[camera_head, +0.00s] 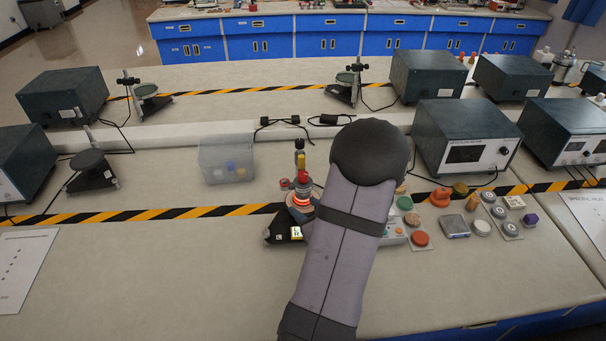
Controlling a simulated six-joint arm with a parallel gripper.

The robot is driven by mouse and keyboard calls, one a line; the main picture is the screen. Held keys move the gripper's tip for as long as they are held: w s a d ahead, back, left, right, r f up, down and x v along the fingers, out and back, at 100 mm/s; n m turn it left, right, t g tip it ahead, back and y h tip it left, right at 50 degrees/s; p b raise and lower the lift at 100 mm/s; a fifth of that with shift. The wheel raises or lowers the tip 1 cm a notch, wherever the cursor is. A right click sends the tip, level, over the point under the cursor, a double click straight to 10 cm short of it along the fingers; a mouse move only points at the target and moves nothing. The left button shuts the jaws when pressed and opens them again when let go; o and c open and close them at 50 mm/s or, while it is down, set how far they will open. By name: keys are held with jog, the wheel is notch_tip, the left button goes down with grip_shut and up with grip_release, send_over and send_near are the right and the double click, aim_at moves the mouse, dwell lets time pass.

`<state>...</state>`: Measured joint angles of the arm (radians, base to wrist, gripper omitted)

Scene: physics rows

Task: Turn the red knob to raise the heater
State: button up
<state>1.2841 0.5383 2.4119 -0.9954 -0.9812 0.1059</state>
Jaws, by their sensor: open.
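A small heater device stands on the near bench left of my arm, with a glowing orange-red ring (302,200) above a black base (278,233). A small lit display (297,233) shows on its front. A small red part (284,183), possibly the red knob, sits at the upper left of the ring. A narrow dark and yellow upright piece (299,158) rises above it. My grey arm link crosses in front and hides the device's right side. My gripper cannot be made out, so its distance from the knob does not show.
A clear plastic bin (226,160) stands left of the device. Right of my arm lie several small items, including a red-orange disc (420,239). Grey instrument boxes (465,138) stand behind them. The bench front at left is mostly clear.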

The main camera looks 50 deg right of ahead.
aim_at(306, 178)
jog(key=d+r+t+b, duration=0.2)
jog(key=t, duration=0.1)
jog(key=d+r+t+b, duration=0.1)
jog(key=r+t+b, duration=0.1)
jog(key=shift+s+d+h, duration=0.2)
jog(key=shift+s+h, duration=0.1)
jog(key=shift+s, duration=0.1)
jog(key=shift+s+r+t, duration=0.15)
jog(key=shift+r+t, duration=0.15)
jog(key=shift+r, duration=0.15)
jog(key=shift+w+d+r, duration=0.1)
jog(key=shift+w+d, duration=0.05)
jog(key=shift+w, duration=0.3)
jog(key=shift+p+x, duration=1.05)
jog(key=shift+x, duration=2.2)
grip_shut()
